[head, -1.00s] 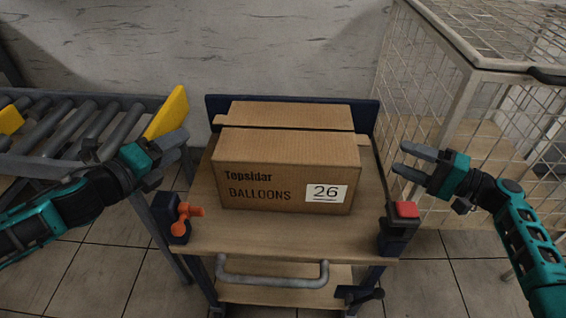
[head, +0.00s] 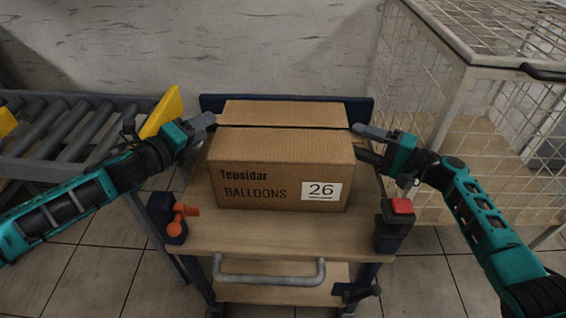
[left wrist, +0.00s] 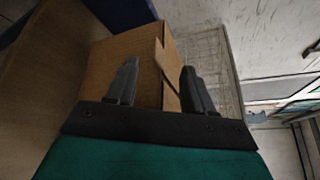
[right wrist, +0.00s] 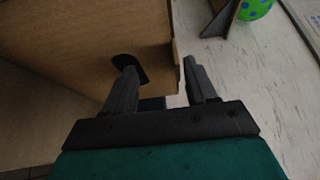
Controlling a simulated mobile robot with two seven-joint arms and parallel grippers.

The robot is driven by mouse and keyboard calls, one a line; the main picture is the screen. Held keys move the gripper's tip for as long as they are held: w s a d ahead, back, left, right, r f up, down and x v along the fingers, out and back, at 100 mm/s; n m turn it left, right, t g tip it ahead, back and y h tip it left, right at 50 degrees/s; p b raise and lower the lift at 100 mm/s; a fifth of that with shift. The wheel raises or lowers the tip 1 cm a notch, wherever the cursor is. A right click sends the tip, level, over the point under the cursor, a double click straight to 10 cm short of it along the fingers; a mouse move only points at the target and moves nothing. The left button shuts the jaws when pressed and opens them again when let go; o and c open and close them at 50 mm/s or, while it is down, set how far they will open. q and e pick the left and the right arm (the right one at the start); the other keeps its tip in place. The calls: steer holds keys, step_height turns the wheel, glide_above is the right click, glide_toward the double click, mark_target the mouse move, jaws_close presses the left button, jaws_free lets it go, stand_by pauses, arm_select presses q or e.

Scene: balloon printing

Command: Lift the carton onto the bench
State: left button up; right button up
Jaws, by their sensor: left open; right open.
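The closed brown carton (head: 275,165), printed "Tepsidar BALLOONS" with a white 26 label, sits on the wooden top of a cart (head: 280,235). My left gripper (head: 208,124) is open beside the carton's upper left edge. In the left wrist view its fingers (left wrist: 158,85) stand apart in front of the carton (left wrist: 135,60). My right gripper (head: 358,142) is open beside the carton's right side. In the right wrist view its fingers (right wrist: 165,82) stand either side of the carton's edge, and a dark handhole (right wrist: 130,66) shows in the carton's wall (right wrist: 90,35). Whether either gripper touches the carton is unclear.
A roller conveyor (head: 70,130) with a yellow end piece (head: 163,112) stands on the left. A wire mesh cage (head: 470,100) stands on the right. The cart has an orange knob (head: 180,218), a red button (head: 402,206) and a grey handle (head: 270,279) in front.

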mark_target(349, 137)
arm_select(q)
steer(key=shift+x, duration=1.7)
arm_select(e)
steer(key=shift+x, duration=1.7)
arm_select(q)
steer(key=c, duration=0.8)
arm_select(e)
steer(key=c, duration=0.8)
arm_select(q)
jaws_close()
arm_select(e)
steer(key=shift+c, duration=0.4)
